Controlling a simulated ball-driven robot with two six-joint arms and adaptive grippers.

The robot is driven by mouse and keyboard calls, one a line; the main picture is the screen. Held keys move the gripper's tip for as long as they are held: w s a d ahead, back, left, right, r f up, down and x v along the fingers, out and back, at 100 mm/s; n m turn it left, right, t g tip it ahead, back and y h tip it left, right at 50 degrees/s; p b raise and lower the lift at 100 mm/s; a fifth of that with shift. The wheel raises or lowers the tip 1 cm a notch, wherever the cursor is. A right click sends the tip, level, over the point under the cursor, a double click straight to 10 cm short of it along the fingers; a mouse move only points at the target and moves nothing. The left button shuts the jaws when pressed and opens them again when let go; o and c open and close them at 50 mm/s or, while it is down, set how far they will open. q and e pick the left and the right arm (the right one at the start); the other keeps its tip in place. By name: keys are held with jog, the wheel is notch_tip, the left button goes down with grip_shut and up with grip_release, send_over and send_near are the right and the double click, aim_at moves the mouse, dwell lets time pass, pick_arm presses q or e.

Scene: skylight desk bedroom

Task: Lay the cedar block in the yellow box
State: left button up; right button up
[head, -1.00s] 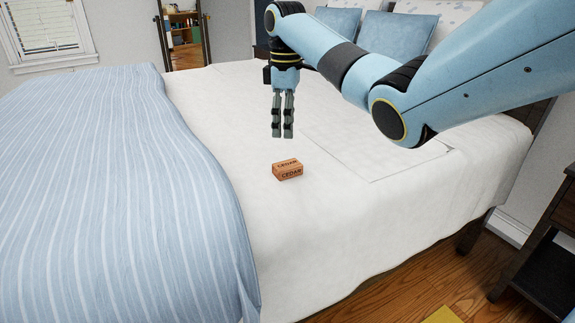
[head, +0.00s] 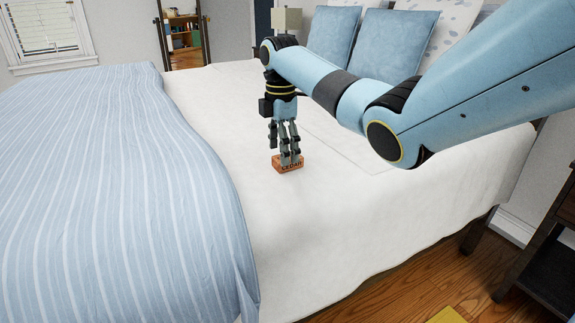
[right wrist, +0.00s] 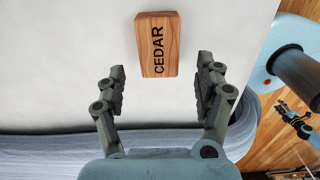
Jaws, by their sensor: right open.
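The cedar block (head: 288,165), an orange-brown wooden block with CEDAR printed on it, lies on the white bed sheet. In the right wrist view the block (right wrist: 157,45) lies beyond the fingertips, roughly in line with the gap between them. My right gripper (head: 287,160) points down at the block, its fingers hiding part of it in the head view. It is open and empty in the right wrist view (right wrist: 161,75). A yellow patch (head: 445,315) at the bottom edge of the head view may be the yellow box; most of it is cut off.
A blue striped blanket (head: 120,190) covers the left of the bed. Blue pillows (head: 395,50) lie at the head end. A dark nightstand (head: 545,260) stands at the right. The white sheet (head: 320,235) in front of the block is clear.

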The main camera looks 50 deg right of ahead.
notch_tip(320, 180, down, 3)
jog(key=shift+d+f+b, duration=0.1)
jog(key=shift+f+b, duration=0.1)
jog(key=shift+b, duration=0.2)
jog(key=shift+r, duration=0.1)
jog(key=c, duration=1.2)
jog(key=shift+c, duration=0.2)
